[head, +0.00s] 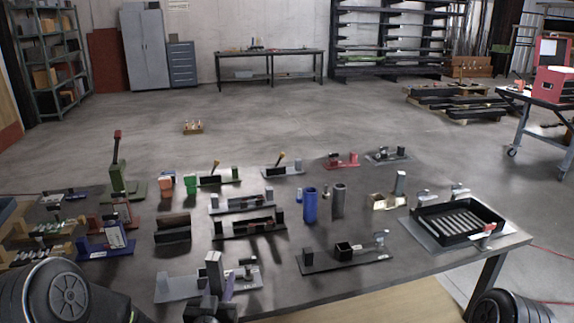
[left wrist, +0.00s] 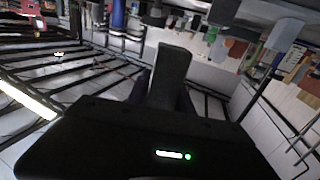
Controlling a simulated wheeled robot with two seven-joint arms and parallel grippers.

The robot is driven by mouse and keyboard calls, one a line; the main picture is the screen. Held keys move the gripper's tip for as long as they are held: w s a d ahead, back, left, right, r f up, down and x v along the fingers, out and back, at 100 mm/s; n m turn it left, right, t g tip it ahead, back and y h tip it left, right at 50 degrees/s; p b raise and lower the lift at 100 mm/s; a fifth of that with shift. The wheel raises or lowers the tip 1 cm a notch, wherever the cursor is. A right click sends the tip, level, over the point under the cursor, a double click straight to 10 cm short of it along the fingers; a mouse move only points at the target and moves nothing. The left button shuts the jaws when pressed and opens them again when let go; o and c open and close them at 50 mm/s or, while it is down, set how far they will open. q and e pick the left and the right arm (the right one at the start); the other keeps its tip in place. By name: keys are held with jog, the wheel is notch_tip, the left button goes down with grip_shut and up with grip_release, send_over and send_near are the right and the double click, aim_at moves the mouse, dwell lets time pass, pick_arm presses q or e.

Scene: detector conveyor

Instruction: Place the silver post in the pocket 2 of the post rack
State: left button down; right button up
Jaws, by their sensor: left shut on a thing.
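The silver post (head: 213,265) stands upright between the fingers of my left gripper (head: 211,290), at the front of the dark table. My left gripper is shut on it. In the left wrist view the post (left wrist: 172,75) shows as a grey block between the dark fingers. The gripper and post are in front of a grey plate (head: 176,289) with small fittings; I cannot tell whether the post touches it. I cannot say for certain which fixture is the post rack, and no pocket number is readable. My right gripper is not in view.
A dark fixture with a square black holder (head: 343,251) stands right of my left gripper. Blue (head: 310,205) and grey (head: 338,200) cylinders stand behind. A black ribbed tray (head: 458,221) is at the right. Several other fixtures crowd the table; bare surface lies between them.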

pick_arm(q)
jog(key=shift+d, duration=0.1)
jog(key=s+d+f+m+g+h, duration=0.1)
jog(key=s+d+m+g+h, duration=0.3)
jog(key=d+h, duration=0.4)
jog(key=s+d+f+m+g+h, duration=0.1)
jog(key=s+d+m+g+h, duration=0.3)
jog(key=d+m+h, duration=0.4)
jog(key=shift+s+d+f+m+g, duration=0.3)
jog(key=shift+d+f+g, duration=0.05)
jog(key=shift+d+g, duration=0.6)
